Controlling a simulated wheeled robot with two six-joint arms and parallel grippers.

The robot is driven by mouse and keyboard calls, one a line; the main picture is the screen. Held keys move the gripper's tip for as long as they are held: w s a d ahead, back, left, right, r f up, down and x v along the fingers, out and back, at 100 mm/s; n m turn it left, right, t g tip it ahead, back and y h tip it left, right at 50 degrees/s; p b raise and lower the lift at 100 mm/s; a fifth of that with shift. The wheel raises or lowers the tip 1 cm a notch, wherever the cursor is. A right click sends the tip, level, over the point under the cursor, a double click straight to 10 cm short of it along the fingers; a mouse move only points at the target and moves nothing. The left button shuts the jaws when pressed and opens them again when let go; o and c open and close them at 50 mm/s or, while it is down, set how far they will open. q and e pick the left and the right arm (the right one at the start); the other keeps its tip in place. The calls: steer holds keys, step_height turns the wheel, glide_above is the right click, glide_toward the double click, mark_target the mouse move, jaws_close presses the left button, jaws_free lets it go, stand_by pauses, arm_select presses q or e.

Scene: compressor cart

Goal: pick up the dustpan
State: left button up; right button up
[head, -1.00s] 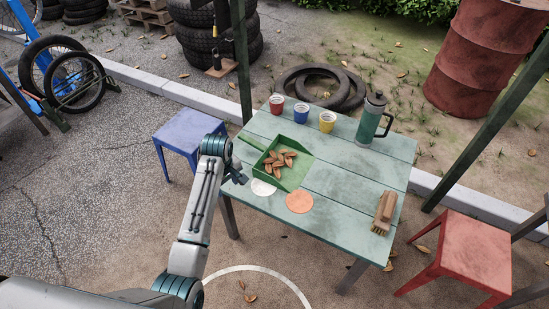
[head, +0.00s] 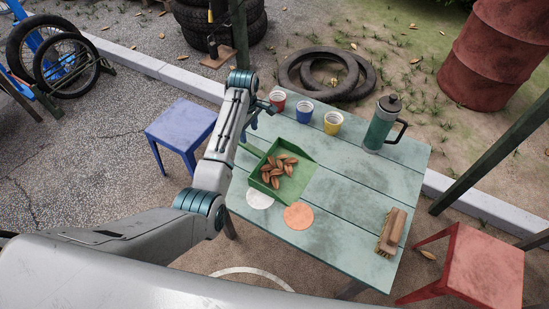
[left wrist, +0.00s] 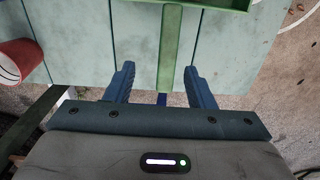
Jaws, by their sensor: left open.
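The green dustpan (head: 302,183) lies on the pale green table (head: 345,205), with several brown leaves (head: 277,172) in it. Its handle points to the back left, towards the table's left edge. My left gripper (head: 257,118) is at the table's back left corner, close to the handle's end and partly hidden by my own arm. In the left wrist view my left gripper (left wrist: 160,85) is open and empty. The dustpan's handle (left wrist: 178,45) runs down between its two blue fingers, and no finger visibly touches it. My right gripper is not in view.
Red (head: 277,101), blue (head: 303,112) and yellow (head: 333,122) cups stand along the table's back edge, the red one near my gripper. A green flask (head: 378,128) and a brush (head: 392,231) are to the right. A blue stool (head: 181,126) stands left.

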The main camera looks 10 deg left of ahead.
mark_target(249, 146)
arm_select(q)
steer(key=f, duration=0.6)
steer(key=s+f, duration=0.1)
steer(key=f, duration=0.2)
steer(key=shift+a, duration=0.1)
steer(key=c, duration=1.1)
